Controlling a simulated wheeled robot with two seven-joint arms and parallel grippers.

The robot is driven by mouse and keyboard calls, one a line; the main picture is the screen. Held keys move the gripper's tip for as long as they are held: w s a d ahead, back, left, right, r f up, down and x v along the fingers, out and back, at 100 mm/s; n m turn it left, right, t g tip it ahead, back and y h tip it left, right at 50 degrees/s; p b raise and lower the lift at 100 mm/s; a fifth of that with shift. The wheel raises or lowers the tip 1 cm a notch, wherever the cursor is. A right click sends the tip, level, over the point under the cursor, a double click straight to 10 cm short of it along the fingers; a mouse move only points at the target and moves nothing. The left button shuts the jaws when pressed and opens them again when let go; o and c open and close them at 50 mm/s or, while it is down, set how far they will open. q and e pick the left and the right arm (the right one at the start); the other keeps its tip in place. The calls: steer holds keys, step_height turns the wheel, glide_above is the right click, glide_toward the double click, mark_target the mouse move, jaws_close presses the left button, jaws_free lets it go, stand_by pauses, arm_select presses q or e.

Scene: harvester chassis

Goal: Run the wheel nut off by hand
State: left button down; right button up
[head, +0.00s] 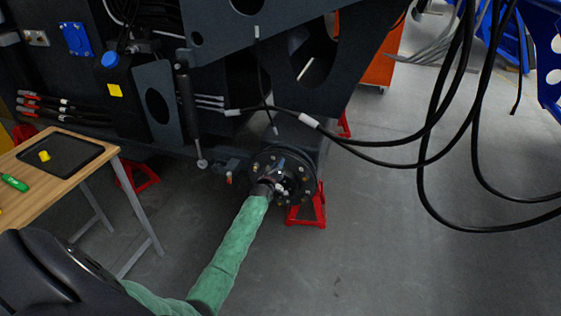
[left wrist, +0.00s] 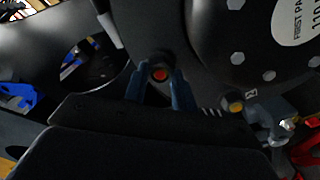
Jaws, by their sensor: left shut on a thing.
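The black wheel hub (head: 292,162) sits low on the chassis, with several studs and nuts around its face. My left arm, in a green sleeve, reaches to it, and my left gripper (head: 272,184) is at the lower left of the hub face. In the left wrist view the two blue-grey fingers of the left gripper (left wrist: 161,88) are closed around a wheel nut with an orange-red centre (left wrist: 160,74). The nut is small and dark, so its threads and exact seating cannot be told. My right gripper is not in view.
A red stand (head: 308,208) is beneath the hub. A wooden workbench (head: 60,192) with a black tray (head: 72,158) and a green-handled tool (head: 14,182) stands at left. Black cables (head: 400,162) hang at right. The floor (head: 400,260) at lower right is clear.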

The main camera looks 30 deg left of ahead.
arm_select(q)
steer(key=n, duration=0.2)
steer(key=n+b, duration=0.1)
steer(key=n, duration=0.3)
steer(key=shift+f, duration=0.25)
steer(key=n+b, duration=0.1)
steer(key=n, duration=0.3)
steer(key=shift+s+d, duration=0.1)
steer(key=shift+n, duration=1)
steer(key=c, duration=1.2)
jaws_free()
steer(key=shift+s, duration=0.1)
steer(key=shift+c, duration=0.2)
steer(key=shift+o, duration=0.9)
steer(key=shift+r, duration=0.2)
steer(key=shift+c, duration=1.1)
